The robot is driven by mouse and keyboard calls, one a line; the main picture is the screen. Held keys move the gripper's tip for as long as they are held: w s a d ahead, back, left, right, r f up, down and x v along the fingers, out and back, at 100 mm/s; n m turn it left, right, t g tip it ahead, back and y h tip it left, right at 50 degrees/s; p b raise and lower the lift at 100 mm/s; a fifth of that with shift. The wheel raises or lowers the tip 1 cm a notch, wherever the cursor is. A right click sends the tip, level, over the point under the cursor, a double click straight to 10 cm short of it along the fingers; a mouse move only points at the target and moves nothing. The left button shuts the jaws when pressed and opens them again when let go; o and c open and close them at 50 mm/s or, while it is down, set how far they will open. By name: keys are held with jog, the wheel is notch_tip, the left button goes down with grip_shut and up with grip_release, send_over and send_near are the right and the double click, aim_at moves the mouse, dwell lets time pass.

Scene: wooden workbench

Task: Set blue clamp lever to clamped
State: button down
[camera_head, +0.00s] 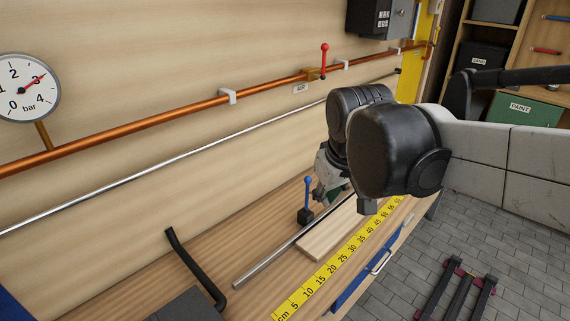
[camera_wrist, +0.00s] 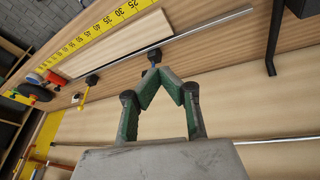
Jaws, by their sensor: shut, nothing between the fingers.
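The blue clamp lever (camera_head: 308,187) stands roughly upright on a small black base (camera_head: 305,216) on the workbench, beside a long metal rod. In the wrist view, the blue clamp lever (camera_wrist: 153,65) shows just beyond my fingertips and partly behind them. My gripper (camera_wrist: 161,73) is shut and empty, its green-padded fingers meeting at the tips. In the head view, my gripper (camera_head: 335,188) is just right of the lever, partly hidden by my wrist. Whether the fingertips touch the lever cannot be told.
A metal rod (camera_head: 270,258), wooden board (camera_head: 325,236) and yellow ruler (camera_head: 330,267) lie on the bench. A black bent bar (camera_head: 193,265) is at the left. A yellow-handled lever (camera_wrist: 83,97) stands farther along. A copper pipe (camera_head: 190,102) with a red lever (camera_head: 324,60) runs along the wall.

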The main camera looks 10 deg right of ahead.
jog(key=w+r+n+g+p, duration=0.3)
jog(key=w+p, duration=0.2)
jog(key=w, duration=0.8)
jog(key=w+f+n+g+p, duration=0.1)
jog(key=w+f+p, duration=0.1)
jog(key=w, duration=0.3)
jog(key=w+a+f+n+g+h+p, duration=0.1)
jog(key=w+f+n+g+p, duration=0.1)
jog(key=w, duration=0.4)
notch_tip(320, 180, down, 2)
jog(key=shift+w+f+h+p, duration=0.2)
jog(key=shift+h+p, duration=0.1)
jog(key=shift+p, duration=0.4)
jog(key=p+x, duration=0.1)
jog(key=x, duration=0.9)
jog(key=shift+s, duration=0.2)
